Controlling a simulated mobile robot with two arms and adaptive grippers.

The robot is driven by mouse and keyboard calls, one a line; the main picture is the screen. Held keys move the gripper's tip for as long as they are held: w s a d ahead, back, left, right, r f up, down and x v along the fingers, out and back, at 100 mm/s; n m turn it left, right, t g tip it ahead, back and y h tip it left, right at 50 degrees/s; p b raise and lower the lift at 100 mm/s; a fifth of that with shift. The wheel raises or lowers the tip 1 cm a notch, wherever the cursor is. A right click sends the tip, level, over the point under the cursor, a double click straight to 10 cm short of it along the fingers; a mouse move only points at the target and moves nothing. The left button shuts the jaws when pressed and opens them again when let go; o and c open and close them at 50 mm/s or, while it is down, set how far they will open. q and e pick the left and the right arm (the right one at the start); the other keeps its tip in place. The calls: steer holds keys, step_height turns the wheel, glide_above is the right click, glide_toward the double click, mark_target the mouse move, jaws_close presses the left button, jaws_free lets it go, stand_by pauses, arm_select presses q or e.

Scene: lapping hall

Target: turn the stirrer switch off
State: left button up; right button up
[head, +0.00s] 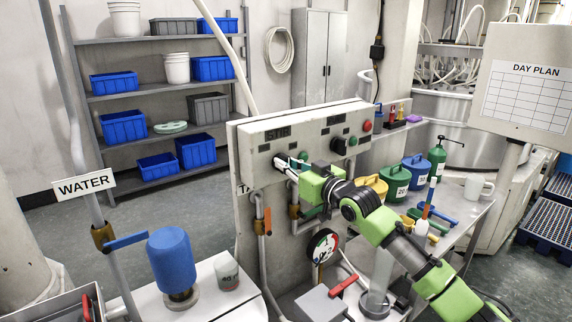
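The grey control panel (308,122) stands in the middle of the head view. A dark label on its left part reads "STIR" (277,133). My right gripper (281,165) reaches in from the lower right, with its fingertips at the panel face just below this label. The stirrer switch is not clearly visible; the fingertips cover the spot below the label. I cannot tell whether they touch it or how far apart they are. A green button or lamp (303,158) shows just right of the fingertips. My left gripper is not in view.
A black knob (340,146) and a red button (367,126) sit farther right on the panel. Yellow (372,188) and blue (414,172) cans stand on the bench behind my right arm. A pressure gauge (322,246) and pipes are below. Floor at left is clear.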

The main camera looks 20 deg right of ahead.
steer(key=o, duration=0.4)
steer(key=shift+c, duration=0.2)
steer(key=v, duration=1.2)
